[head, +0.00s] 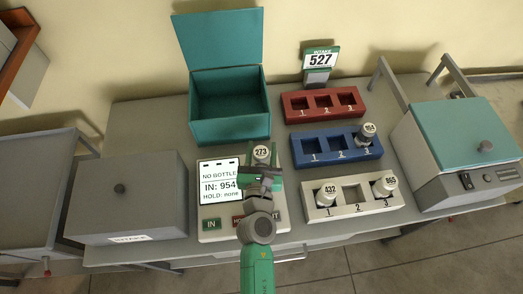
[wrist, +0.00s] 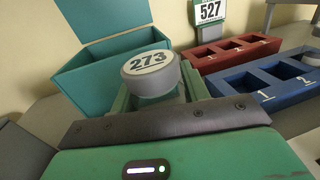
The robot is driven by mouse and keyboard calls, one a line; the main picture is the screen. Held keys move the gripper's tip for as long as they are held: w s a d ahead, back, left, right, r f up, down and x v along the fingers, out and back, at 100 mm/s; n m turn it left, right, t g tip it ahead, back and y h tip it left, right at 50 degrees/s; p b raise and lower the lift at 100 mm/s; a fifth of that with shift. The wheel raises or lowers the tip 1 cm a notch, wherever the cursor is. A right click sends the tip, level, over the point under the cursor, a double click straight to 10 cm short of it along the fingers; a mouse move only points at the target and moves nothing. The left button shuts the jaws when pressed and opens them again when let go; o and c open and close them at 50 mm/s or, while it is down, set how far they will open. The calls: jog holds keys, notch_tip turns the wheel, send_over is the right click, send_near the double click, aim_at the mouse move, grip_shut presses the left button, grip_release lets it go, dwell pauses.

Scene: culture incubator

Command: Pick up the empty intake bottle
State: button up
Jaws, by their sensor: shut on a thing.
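My gripper (head: 262,172) is shut on a bottle (head: 261,152) with a round pale cap marked 273. The cap also shows in the wrist view (wrist: 149,68), upright between the green fingers (wrist: 158,98). The bottle is over the right part of the console, beside its screen (head: 220,181). Its lower part is hidden by my gripper, so I cannot tell if it touches the console. The screen reads NO BOTTLE, IN: 954, HOLD: none. The intake sign (head: 320,60) at the back reads 527.
A red rack (head: 296,116) shows empty slots. A blue rack (head: 300,163) holds bottle 954 (head: 367,133) in slot 3. A white rack (head: 352,213) holds 432 (head: 327,191) and 865 (head: 384,185). An open teal box (head: 230,130), grey box (head: 128,205) and teal-lidded machine (head: 470,140) surround them.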

jog(key=s+r, duration=0.2)
jog(key=s, duration=1.3)
jog(key=w+r+p, duration=0.3)
jog(key=r+p, duration=0.8)
jog(key=p, duration=0.2)
jog(key=w+r+y+p, duration=0.1)
jog(key=w+r+p, duration=0.2)
jog(key=r+p, duration=0.8)
jog(key=shift+r+n+p, duration=0.4)
jog(key=shift+p, duration=0.55)
jog(key=shift+a+f, duration=0.1)
jog(key=s+f, duration=0.4)
jog(key=f, duration=0.1)
jog(key=shift+s+f, duration=0.15)
jog(key=shift+f, duration=0.05)
